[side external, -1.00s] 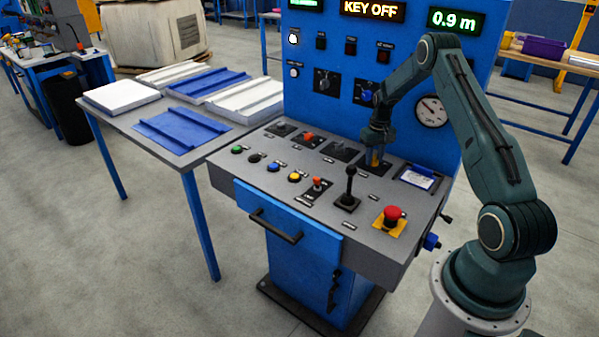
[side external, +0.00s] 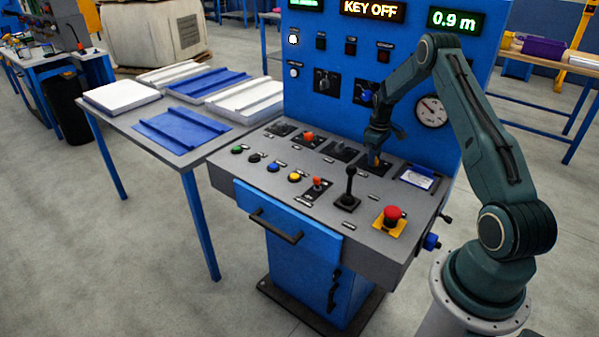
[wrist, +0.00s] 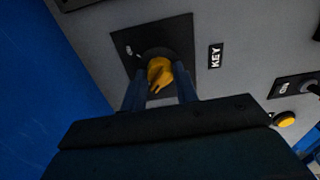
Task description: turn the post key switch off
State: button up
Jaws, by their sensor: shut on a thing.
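The post key switch is a yellow knob (wrist: 160,73) on a black square plate (wrist: 178,32), beside a label reading KEY in the wrist view. My gripper (wrist: 160,88) is at the knob, with one finger on each side, shut on it. In the side view my gripper (side external: 375,155) points down at the switch plate (side external: 368,168) at the back right of the sloped panel, and the knob is mostly hidden there. The display (side external: 372,10) above reads KEY OFF.
A black lever (side external: 349,190) and a red mushroom button (side external: 392,214) stand in front of the switch. A framed card (side external: 418,177) lies to its right. The blue upright panel (side external: 330,110) rises close behind.

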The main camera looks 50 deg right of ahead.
jog(key=o, duration=1)
notch_tip(320, 180, up, 14)
jog(key=shift+f, duration=0.1)
dwell(0.4)
